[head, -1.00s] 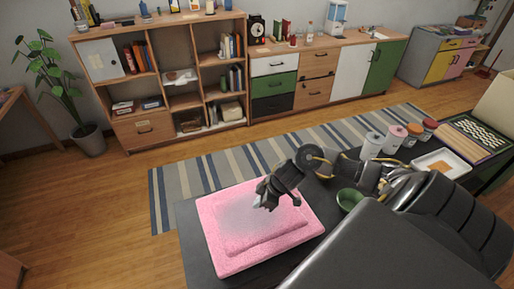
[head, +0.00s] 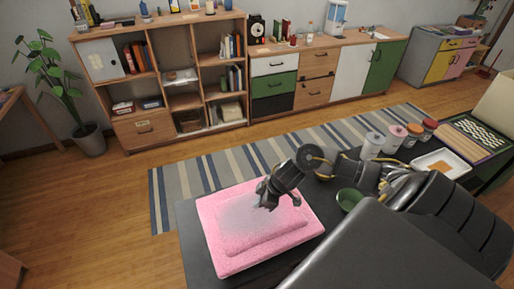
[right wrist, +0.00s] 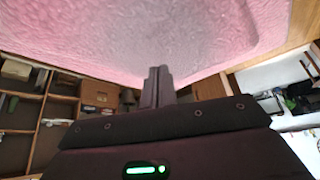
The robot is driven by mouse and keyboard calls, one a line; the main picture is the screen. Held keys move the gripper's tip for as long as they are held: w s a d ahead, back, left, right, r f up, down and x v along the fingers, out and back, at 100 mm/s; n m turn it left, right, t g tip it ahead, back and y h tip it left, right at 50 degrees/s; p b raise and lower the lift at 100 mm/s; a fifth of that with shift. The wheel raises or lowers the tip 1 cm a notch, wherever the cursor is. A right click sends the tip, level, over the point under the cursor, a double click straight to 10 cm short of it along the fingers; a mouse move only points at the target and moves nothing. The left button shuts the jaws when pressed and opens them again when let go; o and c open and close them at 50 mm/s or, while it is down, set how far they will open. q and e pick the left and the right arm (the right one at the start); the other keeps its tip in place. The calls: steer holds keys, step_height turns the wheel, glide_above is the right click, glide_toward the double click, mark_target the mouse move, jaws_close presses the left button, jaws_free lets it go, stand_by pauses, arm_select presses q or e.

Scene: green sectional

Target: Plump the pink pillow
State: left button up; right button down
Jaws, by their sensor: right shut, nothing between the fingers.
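The pink pillow (head: 225,235) lies flat on a dark surface (head: 197,262) in the lower middle of the head view. It has a raised middle panel with a pale greyish patch. My right gripper (head: 265,207) is at the upper right part of that panel, its fingertips at or just above the fabric; I cannot tell if they touch. In the right wrist view its closed fingers (right wrist: 158,82) reach the edge of the pink pillow (right wrist: 100,35), with nothing between them. My left gripper is not in view.
A green bowl (head: 349,199) stands right of the pillow, close to my right arm. Several jars, one of them white (head: 372,145), and a white tray (head: 441,163) stand farther right. A striped rug (head: 185,190) and shelving (head: 165,95) lie beyond.

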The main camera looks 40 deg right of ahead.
steer(key=shift+f, duration=0.1)
steer(key=shift+f+b, duration=0.5)
steer(key=shift+f, duration=0.15)
stand_by(0.5)
steer(key=shift+s+f+p, duration=0.1)
steer(key=shift+s+p, duration=0.05)
steer(key=shift+p, duration=0.2)
stand_by(0.4)
steer(key=shift+r+p, duration=0.75)
steer(key=shift+p, duration=0.3)
steer(key=shift+f, duration=0.2)
